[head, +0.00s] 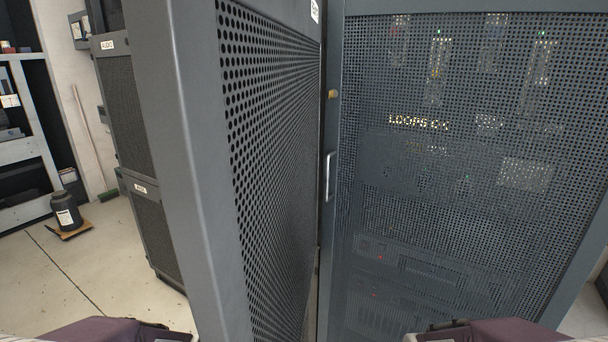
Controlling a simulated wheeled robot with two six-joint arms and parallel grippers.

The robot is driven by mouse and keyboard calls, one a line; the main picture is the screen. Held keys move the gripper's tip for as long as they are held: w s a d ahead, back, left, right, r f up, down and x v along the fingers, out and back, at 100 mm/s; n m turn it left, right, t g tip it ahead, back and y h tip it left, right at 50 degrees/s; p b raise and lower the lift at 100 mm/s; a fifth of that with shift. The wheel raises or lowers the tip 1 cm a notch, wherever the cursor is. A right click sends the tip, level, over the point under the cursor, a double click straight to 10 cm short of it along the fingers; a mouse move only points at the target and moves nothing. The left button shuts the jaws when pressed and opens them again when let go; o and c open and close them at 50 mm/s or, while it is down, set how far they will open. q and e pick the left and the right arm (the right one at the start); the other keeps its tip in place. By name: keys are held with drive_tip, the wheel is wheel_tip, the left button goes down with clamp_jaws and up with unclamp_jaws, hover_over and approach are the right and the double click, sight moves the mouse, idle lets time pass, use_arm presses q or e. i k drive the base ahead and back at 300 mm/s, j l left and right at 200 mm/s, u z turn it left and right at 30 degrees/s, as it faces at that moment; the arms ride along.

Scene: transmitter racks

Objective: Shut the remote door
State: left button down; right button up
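A large grey perforated door (270,150) fills the left middle of the head view. It stands out at a steep angle, its thick frame edge (180,170) close to me and its far side receding to the right. A label (315,10) near its top right is cut off, and I cannot read it. To its right, a second perforated door (450,190) lies flat across a rack, with a slim handle (330,176) on its left side. Neither gripper shows; only parts of my arms are at the bottom edge.
Racks labelled AUDIO (122,100) stand behind the angled door on the left. A dark jar (66,210) stands on a small wooden board, near a broom (95,150) and shelves (25,140). Floor (100,275) is clear at lower left.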

sight(229, 91)
drive_tip(key=k+l+u, duration=0.1)
drive_tip(key=l+u, duration=0.15)
drive_tip(key=k+l+u, duration=0.1)
drive_tip(key=u, duration=0.15)
drive_tip(key=k+l+u, duration=0.35)
drive_tip(key=k+l, duration=0.15)
drive_tip(key=l, duration=0.15)
